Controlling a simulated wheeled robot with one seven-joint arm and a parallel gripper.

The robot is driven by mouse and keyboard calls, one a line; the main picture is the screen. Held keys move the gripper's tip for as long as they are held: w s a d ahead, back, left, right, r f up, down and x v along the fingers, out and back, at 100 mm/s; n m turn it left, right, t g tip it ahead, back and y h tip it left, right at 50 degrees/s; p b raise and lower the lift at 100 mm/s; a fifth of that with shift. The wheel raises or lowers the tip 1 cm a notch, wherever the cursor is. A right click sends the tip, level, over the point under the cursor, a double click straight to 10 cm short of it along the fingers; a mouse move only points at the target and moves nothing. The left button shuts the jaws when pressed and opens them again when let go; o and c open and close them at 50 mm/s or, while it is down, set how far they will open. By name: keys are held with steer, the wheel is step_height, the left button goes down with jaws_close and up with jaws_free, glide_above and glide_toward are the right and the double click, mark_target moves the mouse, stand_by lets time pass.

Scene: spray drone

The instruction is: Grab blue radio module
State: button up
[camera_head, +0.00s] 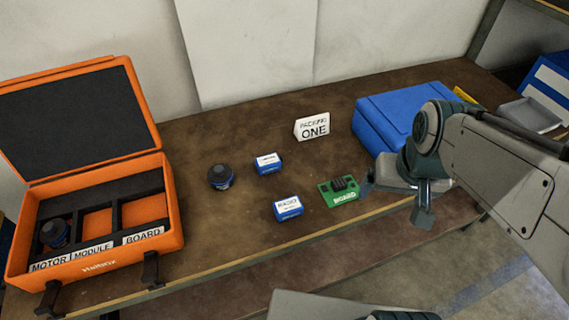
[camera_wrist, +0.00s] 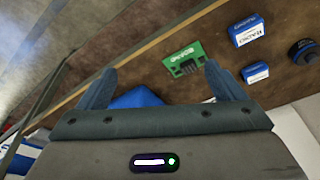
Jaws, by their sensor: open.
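A blue radio module (camera_head: 288,207) with a white label reading RADIO lies near the front edge of the table, left of the green board. It also shows in the wrist view (camera_wrist: 246,30), at upper right. A second blue box (camera_head: 268,163) with a white label lies behind it, and shows in the wrist view (camera_wrist: 255,72); its label is too small to read. My gripper (camera_wrist: 160,70) is open and empty. In the head view it hangs right of the green board, with the radio module farther left, apart from it.
The green board (camera_head: 338,191) lies between my gripper and the radio module. A dark motor (camera_head: 220,177) is left. An open orange case (camera_head: 95,265) has MOTOR, MODULE and BOARD slots; a motor sits in MOTOR. A blue box (camera_head: 385,105) and a PACKING ONE sign (camera_head: 313,126) stand behind.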

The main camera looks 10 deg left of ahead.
steer(key=w+a+n+g+p, duration=0.1)
steer(key=w+a+n+p, duration=0.2)
steer(key=a, duration=0.5)
steer(key=n+g, duration=0.2)
steer(key=n, duration=0.1)
glide_above(288, 204)
step_height(288, 204, down, 13)
steer(key=shift+s+f, duration=0.1)
steer(key=shift+s, duration=0.05)
steer(key=shift+f+p, duration=0.4)
steer(key=shift+f, duration=2.55)
steer(key=c, duration=1.1)
steer(key=shift+r, duration=0.1)
